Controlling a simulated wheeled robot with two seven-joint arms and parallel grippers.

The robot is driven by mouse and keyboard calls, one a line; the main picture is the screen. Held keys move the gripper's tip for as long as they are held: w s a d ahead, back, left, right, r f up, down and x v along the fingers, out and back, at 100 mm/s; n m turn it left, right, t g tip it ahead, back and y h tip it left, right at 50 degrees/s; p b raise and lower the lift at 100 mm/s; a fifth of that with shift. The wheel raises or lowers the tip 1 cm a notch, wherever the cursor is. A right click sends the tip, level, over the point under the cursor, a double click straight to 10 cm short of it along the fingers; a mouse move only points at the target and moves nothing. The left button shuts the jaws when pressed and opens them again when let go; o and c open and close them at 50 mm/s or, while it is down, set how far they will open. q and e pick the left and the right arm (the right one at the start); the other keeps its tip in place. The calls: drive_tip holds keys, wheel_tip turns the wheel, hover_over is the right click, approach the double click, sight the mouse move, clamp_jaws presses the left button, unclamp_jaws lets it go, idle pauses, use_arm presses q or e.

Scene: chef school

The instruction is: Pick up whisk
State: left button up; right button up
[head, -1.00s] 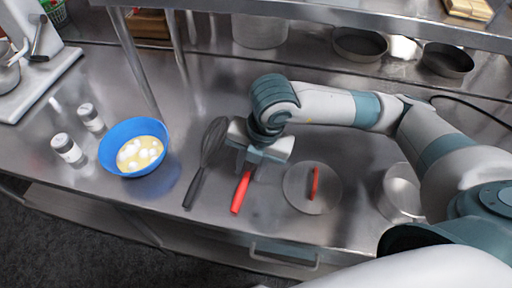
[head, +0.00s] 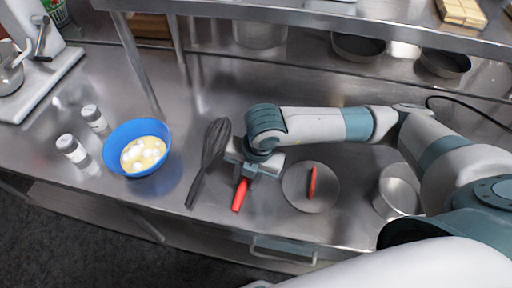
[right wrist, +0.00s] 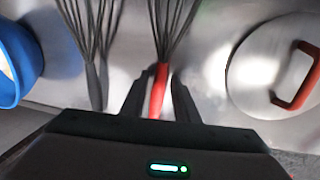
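A whisk with a red handle (head: 240,196) lies on the steel counter, its wire head hidden under my right gripper in the head view. In the right wrist view its red handle (right wrist: 159,92) lies between the two fingers, with the wires pointing away. My right gripper (right wrist: 161,72) is open, one finger on each side of the handle; contact is not visible. It also shows in the head view (head: 247,178), low over the whisk. A second whisk with a black handle (head: 196,189) lies just to the left, apart from the fingers. My left gripper is not in view.
A blue bowl (head: 110,152) with pale yellow contents stands left of the whisks, beside two small jars (head: 72,149). A round lid (head: 298,197) with a red handle lies to the right, then a steel pot (head: 398,196). A shelf (head: 300,14) spans the back.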

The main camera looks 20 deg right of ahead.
idle(0.4)
clamp_jaws()
drive_tip(key=shift+w, duration=0.1)
